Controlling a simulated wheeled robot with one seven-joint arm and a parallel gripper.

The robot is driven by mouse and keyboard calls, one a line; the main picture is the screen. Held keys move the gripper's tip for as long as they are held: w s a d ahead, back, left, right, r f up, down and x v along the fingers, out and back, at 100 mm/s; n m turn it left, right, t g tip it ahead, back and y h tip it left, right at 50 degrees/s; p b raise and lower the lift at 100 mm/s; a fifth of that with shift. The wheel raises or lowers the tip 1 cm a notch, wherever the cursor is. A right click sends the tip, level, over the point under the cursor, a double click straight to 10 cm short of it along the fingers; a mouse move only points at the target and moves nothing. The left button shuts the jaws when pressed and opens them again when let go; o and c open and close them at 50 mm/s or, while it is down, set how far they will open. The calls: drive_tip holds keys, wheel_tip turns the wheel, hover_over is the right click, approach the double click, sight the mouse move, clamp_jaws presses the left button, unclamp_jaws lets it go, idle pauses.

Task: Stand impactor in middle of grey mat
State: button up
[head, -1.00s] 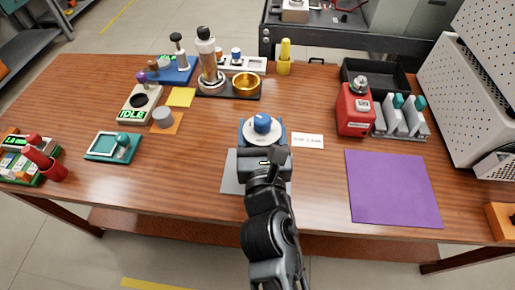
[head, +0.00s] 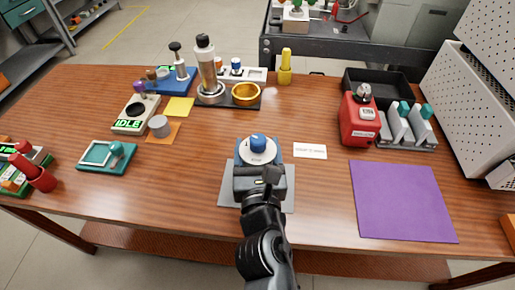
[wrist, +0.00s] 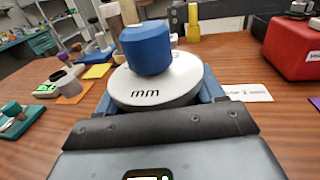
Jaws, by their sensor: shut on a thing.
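The impactor, as I take it, is a white disc marked "mm" with a blue knob on top (head: 258,148). It is upright and also shows in the wrist view (wrist: 157,82). My gripper (head: 258,163) is shut on it, with blue parts flanking the disc on both sides. The grey mat (head: 228,198) lies under my gripper and wrist, near the table's front edge. The impactor is over the far part of the mat. Its underside is hidden, so I cannot tell whether it touches the mat.
A printed white card (head: 310,151) lies right of the impactor. A purple mat (head: 402,202) lies farther right, below a red device (head: 359,120). A teal tray (head: 106,156), an orange mat (head: 163,132) and other devices stand at left. Bare wood lies between.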

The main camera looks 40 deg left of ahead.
drive_tip(key=o, duration=1.6)
drive_tip(key=shift+c, duration=0.2)
drive_tip(key=shift+r, duration=0.1)
drive_tip(key=v, duration=1.2)
